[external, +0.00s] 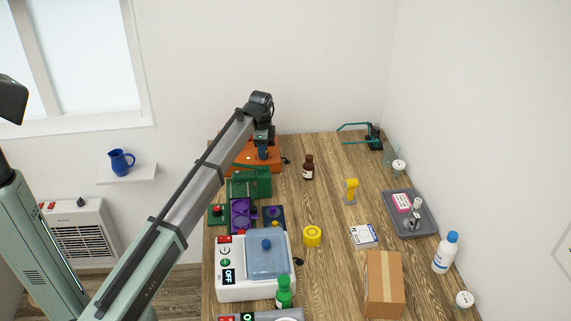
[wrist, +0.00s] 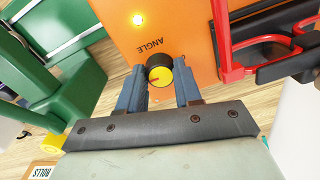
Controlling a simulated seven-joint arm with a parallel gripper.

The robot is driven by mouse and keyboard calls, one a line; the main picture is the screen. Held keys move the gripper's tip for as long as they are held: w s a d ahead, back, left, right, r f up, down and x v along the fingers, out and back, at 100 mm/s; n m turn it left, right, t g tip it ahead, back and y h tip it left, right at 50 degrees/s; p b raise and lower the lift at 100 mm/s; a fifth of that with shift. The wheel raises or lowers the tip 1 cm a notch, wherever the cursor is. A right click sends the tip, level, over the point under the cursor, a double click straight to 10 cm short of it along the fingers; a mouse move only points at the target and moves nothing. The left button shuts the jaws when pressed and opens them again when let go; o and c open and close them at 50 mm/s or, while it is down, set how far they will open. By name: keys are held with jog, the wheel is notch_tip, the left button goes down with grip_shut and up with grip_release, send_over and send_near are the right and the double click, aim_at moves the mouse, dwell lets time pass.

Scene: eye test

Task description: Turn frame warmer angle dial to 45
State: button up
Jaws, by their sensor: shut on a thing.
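The frame warmer is an orange box (external: 246,156) at the far left of the table, partly hidden behind my arm. The angle dial (wrist: 159,76) is a black knob with a yellow face and a short red mark; no scale numbers are readable. My gripper (wrist: 159,72) is at the panel with one blue-grey finger on each side of the dial, shut on it. In the external view my gripper (external: 263,150) hides the dial.
A green device (external: 250,182) stands close in front of the warmer. Red bars (wrist: 232,60) are right of the dial in the wrist view. A brown bottle (external: 308,168) stands to the right of the warmer.

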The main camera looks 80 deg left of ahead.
jog(key=o, duration=1)
jog(key=shift+o, duration=0.2)
jog(key=shift+r, duration=0.1)
notch_tip(320, 180, up, 14)
jog(key=shift+d+f, duration=0.2)
dwell(0.3)
